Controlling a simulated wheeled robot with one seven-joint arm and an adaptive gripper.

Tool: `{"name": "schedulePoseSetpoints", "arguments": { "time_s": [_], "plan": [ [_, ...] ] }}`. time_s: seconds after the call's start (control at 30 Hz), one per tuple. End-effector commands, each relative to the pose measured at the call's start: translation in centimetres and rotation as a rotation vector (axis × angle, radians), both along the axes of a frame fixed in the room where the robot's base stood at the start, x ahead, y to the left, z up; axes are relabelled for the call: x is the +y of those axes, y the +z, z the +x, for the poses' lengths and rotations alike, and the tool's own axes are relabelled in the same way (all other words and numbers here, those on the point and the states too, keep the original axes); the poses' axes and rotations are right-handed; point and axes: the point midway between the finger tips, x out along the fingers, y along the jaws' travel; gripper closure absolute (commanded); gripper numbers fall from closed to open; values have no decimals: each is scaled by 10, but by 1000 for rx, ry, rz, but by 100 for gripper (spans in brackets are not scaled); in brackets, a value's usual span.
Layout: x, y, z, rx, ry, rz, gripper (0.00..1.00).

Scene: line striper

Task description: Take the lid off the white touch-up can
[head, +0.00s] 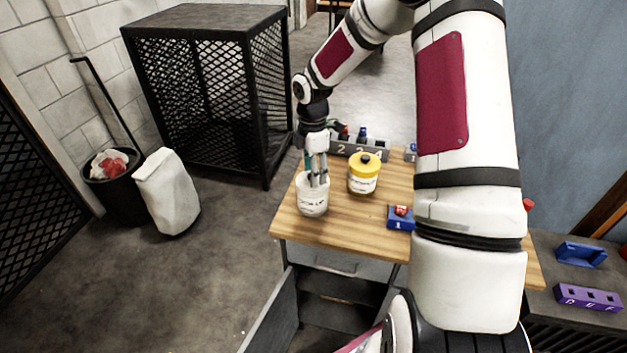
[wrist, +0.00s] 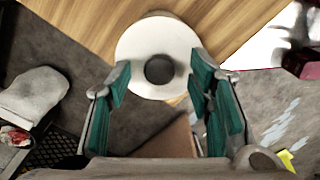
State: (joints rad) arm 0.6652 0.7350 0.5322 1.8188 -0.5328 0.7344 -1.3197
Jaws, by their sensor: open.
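The white touch-up can (head: 312,201) stands upright near the left front corner of the wooden tabletop. Its white lid with a dark round knob (wrist: 160,69) faces the wrist camera, and the lid looks seated on the can. My gripper (head: 317,177) points down right above the can in the head view and hides most of its top. In the wrist view my gripper (wrist: 158,100) is open, its teal finger pads apart on either side of the lid's near part. The pads hold nothing; whether they touch the lid I cannot tell.
A yellow-lidded can (head: 364,174) with a dark knob stands just right of the white can. A numbered dark rack (head: 357,149) lies behind, and a blue block marked 1 (head: 400,218) is at the front. The wooden tabletop (head: 345,228) is bare between them.

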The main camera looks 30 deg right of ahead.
Motion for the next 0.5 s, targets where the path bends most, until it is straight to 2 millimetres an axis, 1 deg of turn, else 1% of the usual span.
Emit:
{"name": "schedulePoseSetpoints", "arguments": {
  "time_s": [0.1,0.3,0.33,0.37,0.4,0.47,0.5],
  "plan": [
    [1,-7,0,-1,0,1,53],
    [0,-8,0,-2,-1,0,53],
    [0,-8,0,-1,-1,0,55],
    [0,-8,0,-1,-1,0,62],
    [0,-8,0,-1,-1,0,71],
    [0,-8,0,-1,-1,0,84],
    [0,-8,0,-1,-1,0,94]
  ]
}}
